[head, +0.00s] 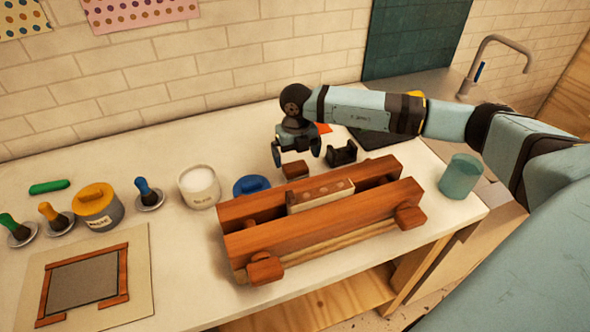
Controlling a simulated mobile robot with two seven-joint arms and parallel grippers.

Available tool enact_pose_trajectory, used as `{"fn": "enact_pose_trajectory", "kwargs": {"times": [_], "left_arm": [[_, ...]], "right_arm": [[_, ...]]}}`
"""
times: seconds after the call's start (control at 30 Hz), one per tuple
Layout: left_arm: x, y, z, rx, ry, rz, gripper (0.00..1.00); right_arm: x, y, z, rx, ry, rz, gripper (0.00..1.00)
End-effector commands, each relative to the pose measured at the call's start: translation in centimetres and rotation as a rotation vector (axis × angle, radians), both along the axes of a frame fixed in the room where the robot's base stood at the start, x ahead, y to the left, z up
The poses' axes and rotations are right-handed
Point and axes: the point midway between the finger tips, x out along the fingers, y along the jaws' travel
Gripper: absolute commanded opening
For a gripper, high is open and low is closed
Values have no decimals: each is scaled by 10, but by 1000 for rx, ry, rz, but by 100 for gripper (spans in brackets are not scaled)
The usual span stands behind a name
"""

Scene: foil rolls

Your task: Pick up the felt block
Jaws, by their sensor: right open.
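A small reddish-brown block (295,170), which looks like the felt block, lies on the white counter behind the wooden press. My right gripper (297,156) points down over it with its fingers apart, one to each side of the block as seen from here. I cannot tell whether the fingertips are level with the block or above it, and no contact shows. My left gripper is not in view.
The long wooden press (320,228) stands just in front. A black holder (342,153) sits close right, and a blue-lidded jar (251,186) and white jar (199,187) to the left. A teal glass (461,176) stands near the right edge. The brick wall is behind.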

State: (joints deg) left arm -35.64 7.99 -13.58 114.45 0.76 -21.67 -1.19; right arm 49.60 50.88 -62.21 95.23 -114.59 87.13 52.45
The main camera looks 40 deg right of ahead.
Motion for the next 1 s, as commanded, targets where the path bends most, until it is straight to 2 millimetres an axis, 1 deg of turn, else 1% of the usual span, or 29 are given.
{"fn": "enact_pose_trajectory", "kwargs": {"times": [0.17, 0.27, 0.4, 0.5, 0.6, 0.77, 0.8, 0.87, 0.9, 0.97, 1.0], "left_arm": [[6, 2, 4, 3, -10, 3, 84], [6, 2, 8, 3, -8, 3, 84], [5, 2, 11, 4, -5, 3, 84], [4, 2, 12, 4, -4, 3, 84], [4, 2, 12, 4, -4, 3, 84], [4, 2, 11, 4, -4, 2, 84], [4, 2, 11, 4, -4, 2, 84], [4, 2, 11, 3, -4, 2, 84], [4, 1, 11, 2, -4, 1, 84], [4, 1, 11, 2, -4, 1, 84], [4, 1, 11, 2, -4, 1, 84]], "right_arm": [[1, 0, -11, 0, -1, 1, 100], [4, -1, -23, 1, 1, 0, 100], [7, -3, -45, 0, 1, 1, 100], [8, -3, -55, 2, -1, 1, 100], [8, -3, -59, 2, -1, 2, 100], [8, -3, -59, 2, -1, 2, 100], [8, -3, -59, 2, -1, 2, 95], [8, -3, -59, 2, -1, 2, 82], [8, -3, -59, 2, -1, 1, 72], [8, -3, -59, 2, -1, 1, 59], [8, -3, -59, 2, -1, 1, 49]]}}
